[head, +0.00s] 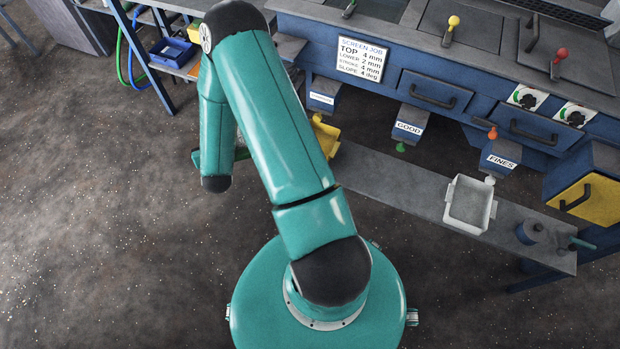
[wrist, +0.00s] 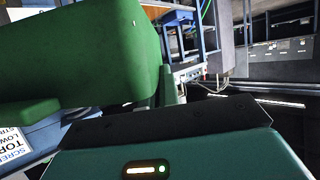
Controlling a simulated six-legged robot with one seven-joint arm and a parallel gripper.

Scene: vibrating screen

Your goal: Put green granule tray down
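The green granule tray (wrist: 80,55) fills the upper left of the wrist view, right against my gripper (wrist: 165,118). The gripper appears shut on it, though the tray hides the fingertips. In the head view only a dark green bit of the tray (head: 241,153) shows beside my forearm, above the floor and left of the bench; my arm hides the rest.
A grey bench shelf (head: 390,183) runs below the screen's spouts, with a clear stretch under the GOOD spout (head: 408,125).

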